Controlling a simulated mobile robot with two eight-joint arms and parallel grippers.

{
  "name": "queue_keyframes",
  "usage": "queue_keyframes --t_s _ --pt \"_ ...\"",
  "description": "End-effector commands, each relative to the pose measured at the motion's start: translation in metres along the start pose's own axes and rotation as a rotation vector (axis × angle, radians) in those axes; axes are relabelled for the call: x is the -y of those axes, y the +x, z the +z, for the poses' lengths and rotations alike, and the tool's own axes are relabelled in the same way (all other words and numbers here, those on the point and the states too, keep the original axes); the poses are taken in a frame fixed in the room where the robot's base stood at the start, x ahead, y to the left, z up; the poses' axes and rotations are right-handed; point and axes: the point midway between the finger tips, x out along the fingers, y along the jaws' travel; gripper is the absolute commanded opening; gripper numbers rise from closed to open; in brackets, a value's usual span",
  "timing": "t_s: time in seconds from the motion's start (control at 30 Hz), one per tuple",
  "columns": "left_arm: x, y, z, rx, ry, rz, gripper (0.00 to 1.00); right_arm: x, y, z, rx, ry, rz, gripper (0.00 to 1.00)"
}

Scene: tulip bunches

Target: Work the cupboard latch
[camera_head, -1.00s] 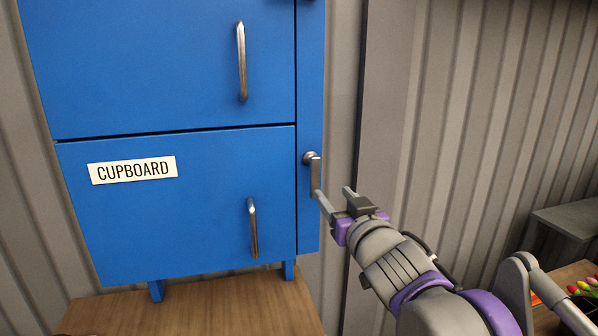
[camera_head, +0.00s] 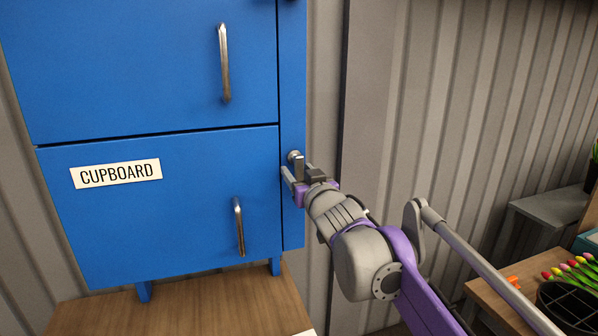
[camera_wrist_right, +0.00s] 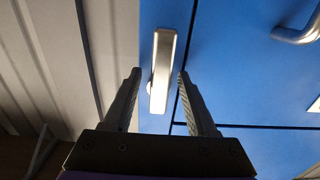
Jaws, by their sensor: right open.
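The blue cupboard (camera_head: 180,215) stands against the wall, with a white CUPBOARD label (camera_head: 116,173) on its lower door. Its latch (camera_head: 295,156) is a short metal lever on the right-hand strip beside that door, hanging about straight down. My right gripper (camera_head: 297,171) is at the latch, partly covering the lever in the head view. In the right wrist view the latch lever (camera_wrist_right: 162,65) shows between the two open fingers, with a gap to the left finger and a smaller one to the right. My left gripper is out of view.
The lower door has a metal bar handle (camera_head: 239,227), and the upper door has another (camera_head: 224,63). Both doors look closed. A wooden table (camera_head: 190,310) is below the cupboard. Tulips (camera_head: 572,270) and a dark pot (camera_head: 568,300) stand at the lower right.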

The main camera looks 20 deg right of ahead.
Motion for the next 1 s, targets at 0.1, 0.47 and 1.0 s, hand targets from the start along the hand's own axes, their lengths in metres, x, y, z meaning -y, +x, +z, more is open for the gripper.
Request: queue_keyframes --t_s 0.1,0.47,1.0 --pt "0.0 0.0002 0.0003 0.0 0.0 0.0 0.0 0.0001 -0.0001 0.0004 0.0 0.0 0.0 0.57" --pt "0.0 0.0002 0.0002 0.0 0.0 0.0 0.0 0.0001 -0.0004 0.0002 0.0 0.0 0.0 0.0" --pt "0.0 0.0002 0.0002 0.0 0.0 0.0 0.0 0.0 -0.0004 0.0001 0.0 0.0 0.0 0.0"
